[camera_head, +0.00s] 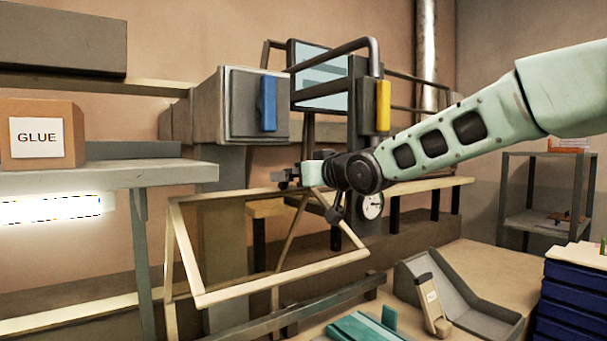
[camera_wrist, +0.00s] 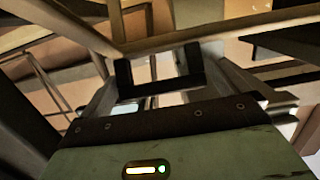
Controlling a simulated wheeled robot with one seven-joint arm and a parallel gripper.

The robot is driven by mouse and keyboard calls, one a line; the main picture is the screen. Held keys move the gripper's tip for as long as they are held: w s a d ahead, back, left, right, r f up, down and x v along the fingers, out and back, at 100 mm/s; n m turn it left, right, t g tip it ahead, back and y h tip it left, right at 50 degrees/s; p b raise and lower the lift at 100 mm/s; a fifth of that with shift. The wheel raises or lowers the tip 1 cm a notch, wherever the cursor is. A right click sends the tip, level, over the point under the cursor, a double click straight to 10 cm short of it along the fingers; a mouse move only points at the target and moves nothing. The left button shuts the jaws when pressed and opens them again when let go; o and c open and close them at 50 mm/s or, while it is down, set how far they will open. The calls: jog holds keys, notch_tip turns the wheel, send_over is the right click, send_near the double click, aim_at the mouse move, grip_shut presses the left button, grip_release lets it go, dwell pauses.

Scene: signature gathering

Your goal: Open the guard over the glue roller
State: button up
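A pale yellow open frame (camera_head: 184,248), which looks like the guard, hangs tilted in front of the machine, left of centre in the head view. Its upper bar runs just below my gripper (camera_head: 287,179). In the wrist view my gripper (camera_wrist: 160,72) has its two dark fingertips apart, with nothing seen between them. A pale bar (camera_wrist: 225,36) crosses just beyond the fingertips; whether they touch it I cannot tell. I cannot make out the glue roller.
A grey box with a blue handle (camera_head: 268,103) and a yellow handle (camera_head: 383,105) stand behind my gripper. A GLUE carton (camera_head: 40,133) sits on the left shelf. A grey tray (camera_head: 468,300), a teal item (camera_head: 365,328) and blue drawers (camera_head: 570,310) are at lower right.

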jog(key=shift+s+d+r, duration=0.1)
jog(key=shift+r, duration=0.05)
jog(key=v, duration=1.7)
jog(key=shift+s, duration=0.15)
jog(key=s+f+m+g+h+b, duration=0.1)
jog(key=s+f+h+b, duration=0.15)
jog(key=f, duration=0.55)
jog(key=s+f+g+h+b, duration=0.1)
jog(key=s+f+h+b, duration=0.15)
jog(key=f, duration=0.55)
jog(key=s+d+f+g+h+b, duration=0.1)
jog(key=s+f+g+b, duration=0.1)
jog(key=s+f, duration=0.6)
jog(key=s+d+f+n+g+h+b, duration=0.1)
jog(key=s+d+f+g+b, duration=0.1)
jog(key=s+f+g, duration=0.3)
jog(key=s+d+f+g+h+b, duration=0.2)
jog(key=s+f+g+b, duration=0.1)
jog(key=s+f, duration=1)
jog(key=shift+d+f+n+g, duration=0.2)
jog(key=shift+f+n+g, duration=0.15)
jog(key=shift+g, duration=0.35)
